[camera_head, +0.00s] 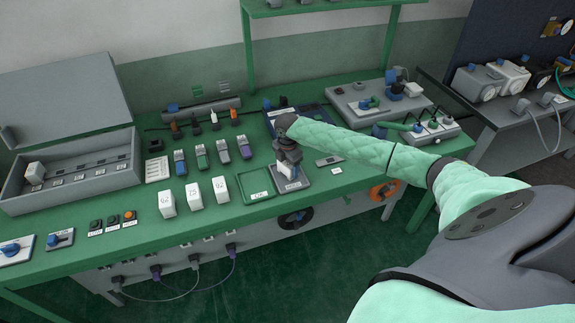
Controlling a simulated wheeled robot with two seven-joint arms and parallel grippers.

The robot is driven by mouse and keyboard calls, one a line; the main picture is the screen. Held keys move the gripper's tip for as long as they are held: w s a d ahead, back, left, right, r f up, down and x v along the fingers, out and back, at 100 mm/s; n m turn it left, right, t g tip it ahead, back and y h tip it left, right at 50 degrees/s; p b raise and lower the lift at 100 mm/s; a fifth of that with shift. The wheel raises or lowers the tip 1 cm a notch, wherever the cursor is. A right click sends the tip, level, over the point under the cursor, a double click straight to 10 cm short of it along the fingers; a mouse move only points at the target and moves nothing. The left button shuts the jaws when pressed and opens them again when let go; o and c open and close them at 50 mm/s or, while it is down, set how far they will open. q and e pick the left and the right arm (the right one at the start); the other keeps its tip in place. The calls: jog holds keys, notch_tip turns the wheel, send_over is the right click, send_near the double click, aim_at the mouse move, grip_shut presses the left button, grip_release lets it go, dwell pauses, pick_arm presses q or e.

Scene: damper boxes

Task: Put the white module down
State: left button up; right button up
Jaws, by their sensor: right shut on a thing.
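The white module (287,174) is in the jaws of my right gripper (287,163). The gripper points down and is shut on it. The module is over a small grey plate (302,183) on the green bench; I cannot tell whether it touches the plate. My right arm comes in from the right in a pale green quilted sleeve. My left gripper is not in view.
A green-rimmed tray (256,198) lies just left of the plate. Several white labelled blocks (194,196) stand farther left. A grey open box (70,190) is at the far left. A grey device (378,103) stands at the back right. The bench's front edge is close.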

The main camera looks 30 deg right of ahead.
jog(key=o, duration=1.4)
jog(key=shift+f, duration=0.1)
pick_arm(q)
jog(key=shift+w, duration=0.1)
pick_arm(e)
jog(key=shift+r, duration=0.25)
notch_tip(320, 180, up, 6)
jog(key=shift+f+b, duration=0.25)
jog(key=shift+b, duration=1)
notch_tip(320, 180, up, 5)
jog(key=shift+r+b, duration=0.1)
jog(key=shift+b, duration=0.55)
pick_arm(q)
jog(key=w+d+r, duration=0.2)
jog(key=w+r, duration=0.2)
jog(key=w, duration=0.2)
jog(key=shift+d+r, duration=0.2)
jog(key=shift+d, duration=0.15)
pick_arm(e)
jog(key=shift+r, duration=0.5)
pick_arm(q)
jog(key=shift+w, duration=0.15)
pick_arm(e)
jog(key=shift+a, duration=0.1)
